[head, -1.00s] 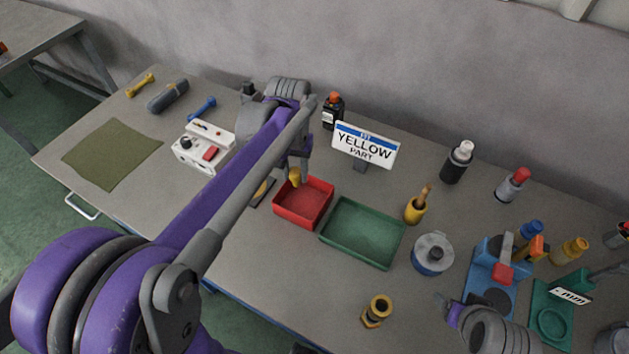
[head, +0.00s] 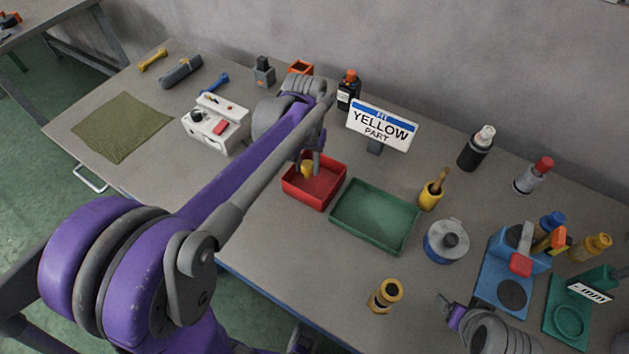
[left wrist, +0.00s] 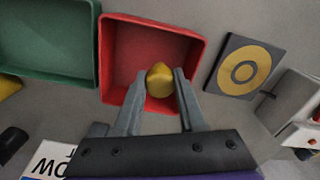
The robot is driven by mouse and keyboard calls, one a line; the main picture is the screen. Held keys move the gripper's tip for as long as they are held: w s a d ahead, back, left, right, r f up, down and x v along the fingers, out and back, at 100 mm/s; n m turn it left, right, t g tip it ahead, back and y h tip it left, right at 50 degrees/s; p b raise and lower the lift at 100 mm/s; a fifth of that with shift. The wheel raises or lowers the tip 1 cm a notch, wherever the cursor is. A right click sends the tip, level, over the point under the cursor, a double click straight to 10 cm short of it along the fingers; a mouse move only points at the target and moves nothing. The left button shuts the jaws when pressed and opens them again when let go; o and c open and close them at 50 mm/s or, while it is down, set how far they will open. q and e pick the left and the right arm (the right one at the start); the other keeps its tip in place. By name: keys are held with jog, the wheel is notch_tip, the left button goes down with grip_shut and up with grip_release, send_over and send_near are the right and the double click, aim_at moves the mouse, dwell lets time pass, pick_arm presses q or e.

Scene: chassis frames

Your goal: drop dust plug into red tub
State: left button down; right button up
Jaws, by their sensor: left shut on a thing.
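The yellow dust plug (head: 307,168) is held in my left gripper (head: 309,163), over the back left part of the red tub (head: 318,199). In the left wrist view the plug (left wrist: 160,80) sits between the two grey fingers (left wrist: 158,77), and the red tub (left wrist: 125,45) lies behind and below it. The plug overlaps the tub's inside near one wall; its exact height above the floor is hard to tell. My right gripper (head: 447,303) shows only in part at the lower right, and its jaw state is unclear.
A green tray (head: 375,216) stands right beside the red tub. A "YELLOW PART" sign (head: 381,126) stands behind them. A white control box (head: 215,124) is to the left. A yellow ring-topped part (head: 385,295) stands on the clear front of the table.

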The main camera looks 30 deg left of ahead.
pick_arm(q)
jog(key=shift+c, duration=2)
grip_release()
notch_tip(320, 180, up, 11)
jog(key=shift+p, duration=0.4)
jog(key=s+d+f+m+t, duration=0.1)
jog(key=s+d+f, duration=0.1)
jog(key=s+f, duration=0.2)
jog(key=s+d+f+t, duration=0.2)
jog(key=s+f, duration=0.2)
jog(key=s, duration=0.2)
jog(key=s+d+f+m+t, duration=0.1)
jog(key=s+d+f+t, duration=0.1)
jog(key=s+f, duration=0.2)
jog(key=shift+s+d+m, duration=0.3)
jog(key=shift+s+d, duration=0.1)
jog(key=shift+s, duration=0.3)
